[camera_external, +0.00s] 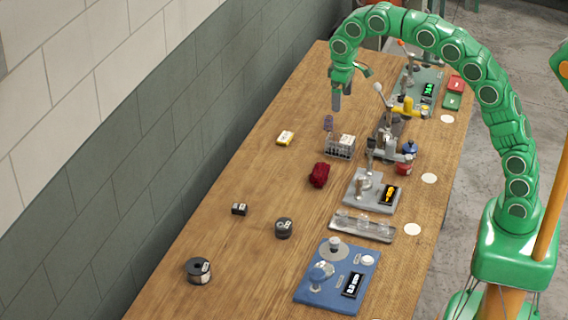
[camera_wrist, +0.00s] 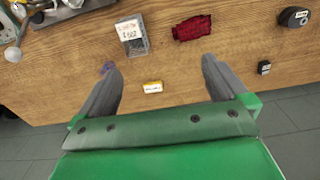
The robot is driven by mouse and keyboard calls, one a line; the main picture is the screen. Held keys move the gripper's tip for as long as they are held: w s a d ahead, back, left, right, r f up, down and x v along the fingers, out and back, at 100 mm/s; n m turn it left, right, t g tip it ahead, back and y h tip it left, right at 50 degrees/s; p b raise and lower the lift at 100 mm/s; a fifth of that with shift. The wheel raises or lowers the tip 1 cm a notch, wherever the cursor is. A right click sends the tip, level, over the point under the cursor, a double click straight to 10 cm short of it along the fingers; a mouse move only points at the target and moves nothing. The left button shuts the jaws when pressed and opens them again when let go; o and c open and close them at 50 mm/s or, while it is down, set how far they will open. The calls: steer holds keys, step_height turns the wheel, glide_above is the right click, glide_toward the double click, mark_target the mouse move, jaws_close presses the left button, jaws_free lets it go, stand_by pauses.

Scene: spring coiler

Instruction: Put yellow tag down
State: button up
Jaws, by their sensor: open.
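The yellow tag (camera_external: 285,138) lies flat on the wooden table near its wall-side edge, with a white label on its face. In the wrist view the yellow tag (camera_wrist: 152,87) lies on the table near the edge, seen between my two fingers and beyond them. My gripper (camera_external: 336,100) hangs above the table, up and to the right of the tag in the external view. Its grey fingers (camera_wrist: 163,66) are spread wide apart with nothing between them. The tag is apart from the fingers.
A wire rack (camera_external: 340,148) with white labels stands near the tag. A dark red cloth (camera_external: 319,175) lies closer to the camera. Black spools (camera_external: 198,271) and a small black block (camera_external: 239,209) sit further along. Coiler stations, including a blue one (camera_external: 320,295), line the other side. Bare wood surrounds the tag.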

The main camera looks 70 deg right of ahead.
steer(key=s+a+f, duration=0.1)
steer(key=s+a, duration=0.1)
steer(key=s, duration=1.4)
steer(key=s+a+f+g, duration=0.1)
steer(key=s+a+f, duration=0.1)
steer(key=s, duration=1.4)
steer(key=s+a+f+g, duration=0.1)
steer(key=s+a+f, duration=0.1)
steer(key=s, duration=1.3)
steer(key=shift+s, duration=0.4)
